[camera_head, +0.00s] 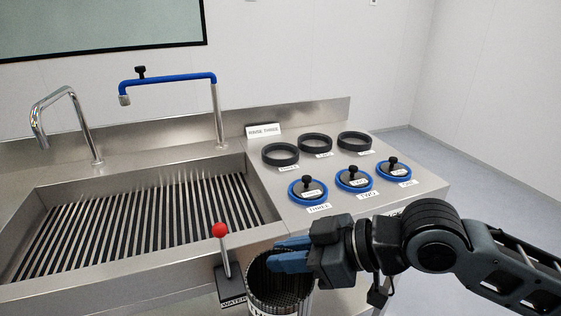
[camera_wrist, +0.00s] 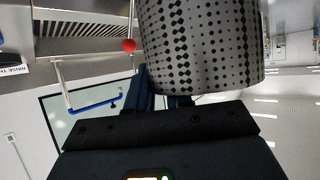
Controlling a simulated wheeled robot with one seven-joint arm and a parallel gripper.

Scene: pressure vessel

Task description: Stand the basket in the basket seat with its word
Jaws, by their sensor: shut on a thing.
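My gripper (camera_head: 276,256) is shut on the rim of a dark perforated metal basket (camera_head: 281,293), in front of the counter's front edge. The basket looks roughly upright; a white label low on it is cut off by the frame, so its word is unreadable. In the wrist view the basket (camera_wrist: 200,45) fills the upper middle, between the fingers. Three empty black rings, left (camera_head: 267,158), middle (camera_head: 302,146) and right (camera_head: 341,143), sit at the back of the counter with small labels I cannot read surely. A sign (camera_head: 263,130) behind them seems to read "RINSE THREE".
Three blue-rimmed lids with black knobs (camera_head: 308,190), (camera_head: 353,179), (camera_head: 392,169) sit before the rings, labelled THREE, TWO and apparently ONE. A red-knobbed lever (camera_head: 219,230) marked WATER stands close left of the basket. A slatted sink (camera_head: 140,225) and blue tap (camera_head: 168,79) lie left.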

